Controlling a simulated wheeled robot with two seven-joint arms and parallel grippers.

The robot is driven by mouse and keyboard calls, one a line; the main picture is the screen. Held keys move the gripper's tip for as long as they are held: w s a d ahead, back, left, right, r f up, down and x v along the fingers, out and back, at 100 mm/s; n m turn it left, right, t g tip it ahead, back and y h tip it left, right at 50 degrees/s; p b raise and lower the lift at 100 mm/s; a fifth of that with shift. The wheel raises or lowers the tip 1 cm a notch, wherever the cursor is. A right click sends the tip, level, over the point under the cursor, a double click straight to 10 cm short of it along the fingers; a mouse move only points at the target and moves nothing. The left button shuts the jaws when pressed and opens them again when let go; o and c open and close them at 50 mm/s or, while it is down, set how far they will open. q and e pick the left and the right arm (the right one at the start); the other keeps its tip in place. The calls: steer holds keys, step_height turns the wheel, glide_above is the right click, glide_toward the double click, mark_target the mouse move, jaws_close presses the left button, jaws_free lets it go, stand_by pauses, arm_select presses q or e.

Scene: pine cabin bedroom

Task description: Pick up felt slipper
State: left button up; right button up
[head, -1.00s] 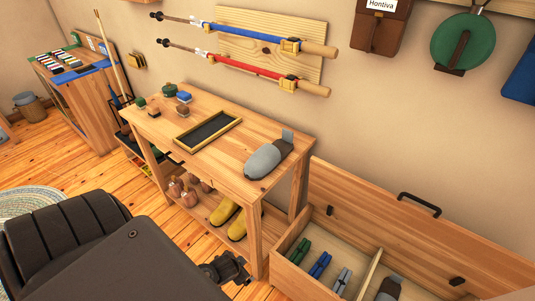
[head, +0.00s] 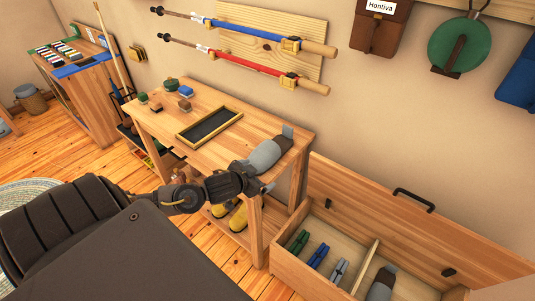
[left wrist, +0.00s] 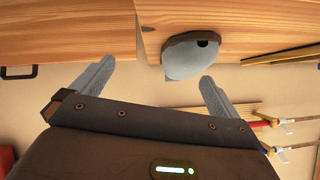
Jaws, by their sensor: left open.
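A grey felt slipper (head: 266,153) lies near the right end of the wooden bench top (head: 188,100). In the left wrist view the slipper (left wrist: 188,60) shows its rounded grey toe and a darker edge. My left gripper (head: 247,179) is at the bench's front edge, by the near end of the slipper, and hides part of it. In the left wrist view the gripper (left wrist: 156,85) has its fingers spread and empty; the slipper lies beyond the tips, closer to the right finger. A similar grey slipper (head: 382,284) lies in the open chest. My right gripper is not in view.
A dark tray with a yellow rim (head: 209,127) and several small brushes or blocks stand left on the bench. Yellow shoes (head: 238,216) are on the shelf below. The open chest (head: 290,268) stands right of the bench.

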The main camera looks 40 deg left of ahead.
arm_select(q)
steer(key=t, duration=0.1)
glide_toward(266, 150)
steer(key=shift+w+d, duration=0.2)
steer(key=shift+w, duration=0.1)
steer(key=x, duration=0.5)
steer(key=shift+w+r, duration=0.1)
steer(key=shift+w+f+p, duration=0.2)
steer(key=shift+w+p, duration=0.1)
steer(key=shift+w+f, duration=0.15)
steer(key=x, duration=0.3)
steer(key=p+x, duration=0.1)
steer(key=shift+w+a+f, duration=0.2)
steer(key=shift+a+f, duration=0.1)
steer(key=shift+f, duration=0.05)
steer(key=shift+c, duration=0.4)
steer(key=c, duration=1)
